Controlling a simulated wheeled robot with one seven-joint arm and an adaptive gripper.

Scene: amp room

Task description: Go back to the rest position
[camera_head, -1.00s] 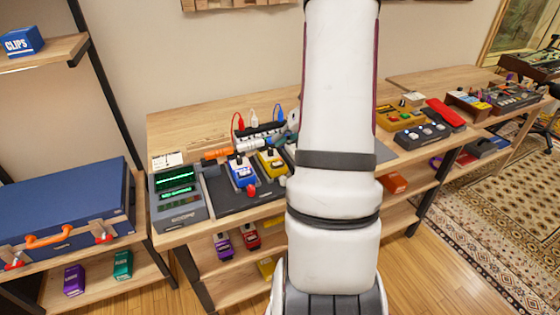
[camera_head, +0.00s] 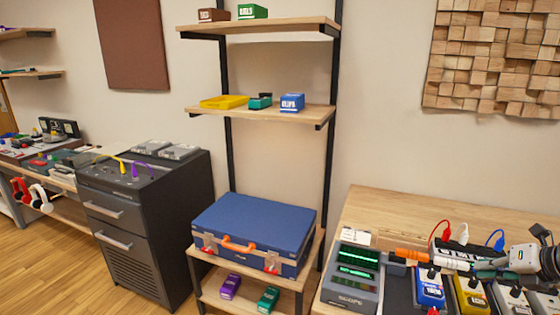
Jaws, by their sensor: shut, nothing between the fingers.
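My gripper (camera_head: 484,268) is at the right edge of the head view, over the pedalboard area of the wooden bench. Its fingers point left and are shut, with nothing seen in them. It is partly cut off by the picture's edge, and most of my arm is out of view. Below it are a blue pedal (camera_head: 430,289) and a yellow pedal (camera_head: 471,294).
A scope box (camera_head: 353,275) stands at the bench's left end. A blue case (camera_head: 255,228) lies on the shelf unit's lower board (camera_head: 205,262). A dark drawer cabinet (camera_head: 185,215) stands further left. Wooden floor (camera_head: 75,265) is open at the lower left.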

